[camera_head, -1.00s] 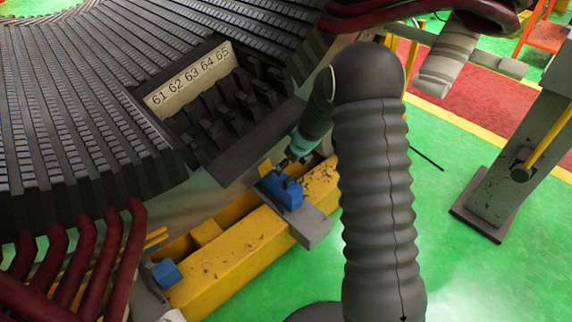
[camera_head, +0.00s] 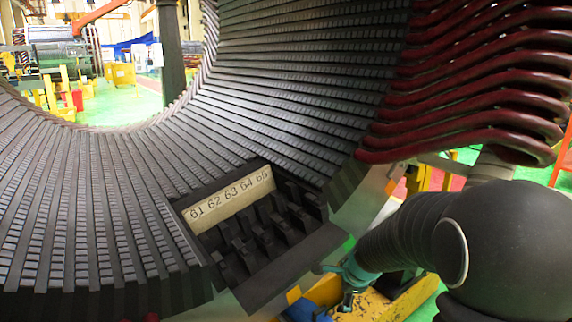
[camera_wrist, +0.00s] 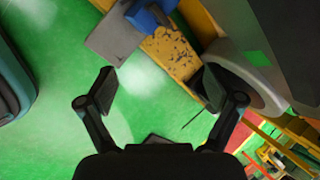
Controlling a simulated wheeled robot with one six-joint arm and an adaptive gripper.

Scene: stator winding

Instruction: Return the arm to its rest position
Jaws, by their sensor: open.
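My gripper (camera_wrist: 157,90) shows in the wrist view with its two black fingers spread wide and nothing between them. It hangs over the green floor, with the yellow beam beyond it. In the head view, my arm in its dark ribbed sleeve bends in from the lower right. Its teal wrist part (camera_head: 352,272) is beside the stator's lower edge, and the fingers themselves cannot be made out there.
The large black slotted stator (camera_head: 300,80) fills the head view, with a plate numbered 61 to 65 (camera_head: 230,200). Red winding ends (camera_head: 480,90) stand at upper right. A yellow beam (camera_wrist: 172,50) carries a blue block (camera_wrist: 148,12) and grey plate (camera_wrist: 117,36). Green floor (camera_wrist: 60,85) is open.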

